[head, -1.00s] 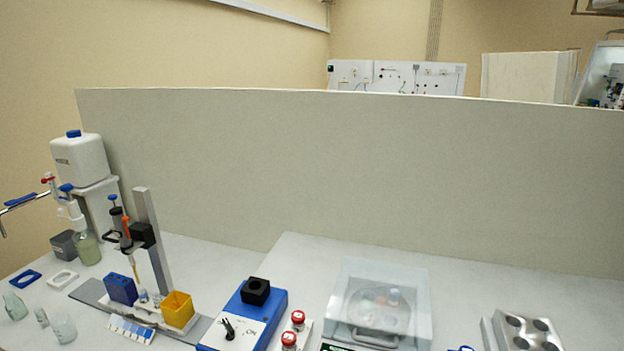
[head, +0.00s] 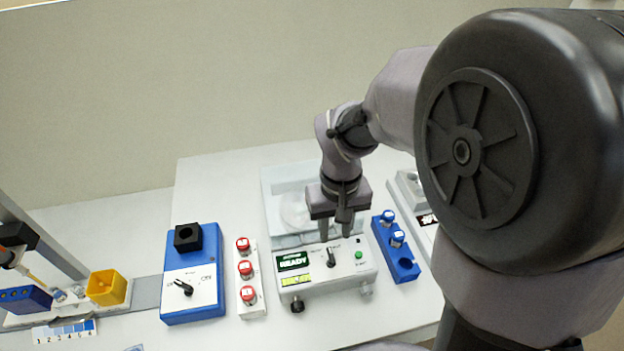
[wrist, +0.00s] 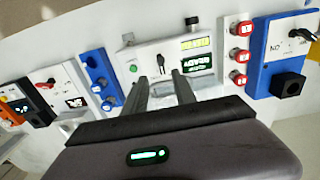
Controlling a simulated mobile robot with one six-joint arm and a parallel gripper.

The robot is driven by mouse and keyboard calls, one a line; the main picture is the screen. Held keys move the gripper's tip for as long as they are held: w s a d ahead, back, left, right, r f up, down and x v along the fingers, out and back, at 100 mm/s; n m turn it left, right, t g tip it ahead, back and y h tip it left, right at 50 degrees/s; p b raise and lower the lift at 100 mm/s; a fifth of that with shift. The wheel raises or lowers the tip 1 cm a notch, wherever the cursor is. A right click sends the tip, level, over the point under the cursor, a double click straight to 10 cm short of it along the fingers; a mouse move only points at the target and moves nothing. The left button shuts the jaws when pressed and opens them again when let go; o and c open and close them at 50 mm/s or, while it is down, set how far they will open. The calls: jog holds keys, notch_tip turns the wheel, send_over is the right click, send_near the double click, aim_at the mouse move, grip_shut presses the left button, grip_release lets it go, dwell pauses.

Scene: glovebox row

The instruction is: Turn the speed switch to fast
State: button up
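A white device (head: 345,280) with a lit READY display has a small black switch knob (head: 331,258) on its sloped front panel. Labels sit either side of the knob, but they are too small to read surely. The knob points roughly away from me, toward the panel's upper edge. My gripper (head: 337,232) hangs above the panel's back edge, just beyond the knob. In the wrist view the knob (wrist: 161,62) shows near the tips of my gripper (wrist: 158,73). Its two fingers are apart with nothing held between them.
A blue holder (head: 395,250) with white-and-blue caps stands close on the right. A clear-lidded box (head: 283,190) sits behind. Bare bench lies in front.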

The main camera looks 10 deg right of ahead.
aim_at(332, 257)
notch_tip(332, 257, down, 10)
jog(key=b, duration=0.2)
jog(key=shift+r+b, duration=0.15)
jog(key=shift+b, duration=0.2)
jog(key=shift+c, duration=0.2)
grip_shut()
